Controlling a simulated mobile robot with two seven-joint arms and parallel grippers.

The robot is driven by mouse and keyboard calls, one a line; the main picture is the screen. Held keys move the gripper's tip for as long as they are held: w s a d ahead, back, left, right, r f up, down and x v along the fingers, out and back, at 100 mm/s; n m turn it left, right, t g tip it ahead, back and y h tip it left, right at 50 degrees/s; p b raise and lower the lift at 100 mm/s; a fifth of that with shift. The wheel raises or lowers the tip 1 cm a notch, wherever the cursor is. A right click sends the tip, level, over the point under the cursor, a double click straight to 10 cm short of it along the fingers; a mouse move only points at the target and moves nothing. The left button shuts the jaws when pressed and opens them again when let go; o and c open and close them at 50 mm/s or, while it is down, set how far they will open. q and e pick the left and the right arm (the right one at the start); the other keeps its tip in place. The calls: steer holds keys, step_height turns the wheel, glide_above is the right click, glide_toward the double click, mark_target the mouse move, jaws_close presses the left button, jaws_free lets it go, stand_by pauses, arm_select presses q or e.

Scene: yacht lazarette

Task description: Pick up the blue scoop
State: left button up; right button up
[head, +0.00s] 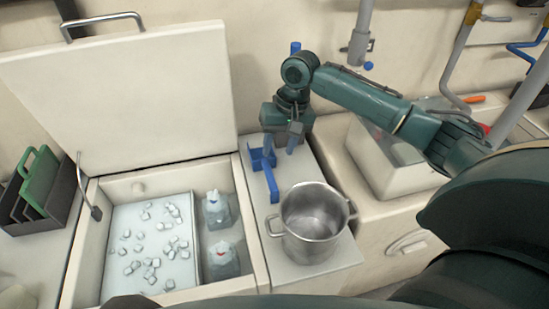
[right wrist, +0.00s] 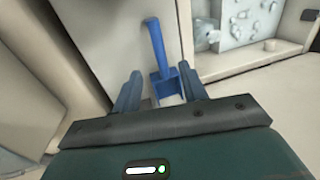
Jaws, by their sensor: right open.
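The blue scoop (head: 273,188) lies on the pale counter strip behind the steel pot, its handle pointing toward the pot. In the right wrist view, the blue scoop (right wrist: 155,38) has its handle pointing away and its pan between and just beyond my fingers. My right gripper (head: 290,142) is above the counter at the pan end of the scoop. It also shows in the right wrist view (right wrist: 160,92), open, with its two fingers apart and nothing clasped. My left gripper is not in view.
The steel pot (head: 312,222) stands in front of the scoop. To the left is an open icebox with a tray of ice cubes (head: 125,222), two bottles (head: 222,260) and a raised lid (head: 125,95). A dark rack (head: 40,205) holds a green board at far left.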

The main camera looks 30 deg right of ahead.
mark_target(271, 176)
steer(key=b+x, duration=0.1)
steer(key=x, duration=1.1)
steer(key=shift+d+f, duration=0.15)
steer(key=shift+f, duration=0.05)
steer(key=shift+c, duration=0.4)
jaws_close()
